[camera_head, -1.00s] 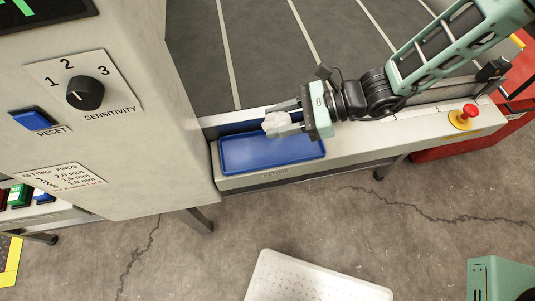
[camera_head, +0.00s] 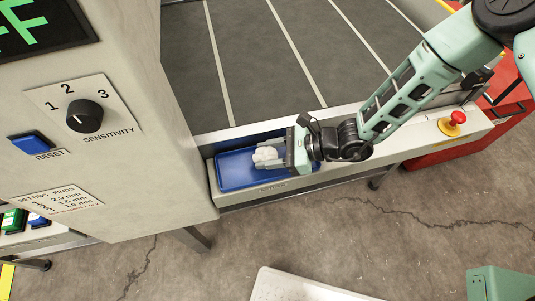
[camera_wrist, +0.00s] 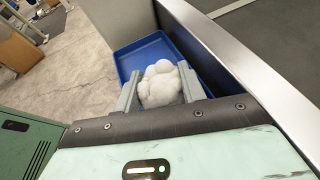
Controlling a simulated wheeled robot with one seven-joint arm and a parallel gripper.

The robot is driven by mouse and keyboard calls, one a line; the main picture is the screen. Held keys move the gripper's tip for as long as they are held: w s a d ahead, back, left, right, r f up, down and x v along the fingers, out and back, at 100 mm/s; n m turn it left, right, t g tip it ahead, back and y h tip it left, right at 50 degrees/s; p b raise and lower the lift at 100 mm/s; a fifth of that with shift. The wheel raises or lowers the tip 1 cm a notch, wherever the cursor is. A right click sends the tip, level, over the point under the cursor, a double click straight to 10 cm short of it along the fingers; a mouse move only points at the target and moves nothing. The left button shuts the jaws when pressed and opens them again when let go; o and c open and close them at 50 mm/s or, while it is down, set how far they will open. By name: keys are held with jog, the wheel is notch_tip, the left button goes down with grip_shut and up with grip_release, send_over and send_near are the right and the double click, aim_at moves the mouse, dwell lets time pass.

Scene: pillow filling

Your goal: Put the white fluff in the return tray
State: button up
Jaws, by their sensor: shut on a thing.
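The white fluff (camera_head: 265,155) is a small lumpy clump held between the fingers of my gripper (camera_head: 272,158). In the wrist view the fluff (camera_wrist: 160,84) sits between both fingertips of my gripper (camera_wrist: 158,88). The blue return tray (camera_head: 232,180) is a shallow rectangle on the ledge beside the conveyor. The fluff and fingers are over the tray; its far rim (camera_wrist: 140,46) shows beyond the fluff in the wrist view. I cannot tell whether the fluff touches the tray floor. My gripper hides the tray's right part.
A machine panel with a sensitivity dial (camera_head: 85,116) and a blue reset button (camera_head: 35,143) stands left of the tray. The grey conveyor belt (camera_head: 260,70) lies behind it. A red stop button (camera_head: 458,117) is on the ledge at right.

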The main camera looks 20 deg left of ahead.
jog(key=shift+f, duration=0.45)
jog(key=shift+f, duration=0.2)
jog(key=o, duration=0.7)
jog(key=shift+c, duration=0.2)
jog(key=shift+r, duration=0.1)
jog(key=shift+r, duration=0.2)
jog(key=b+v, duration=0.1)
jog(key=v, duration=1.1)
jog(key=shift+f, duration=0.1)
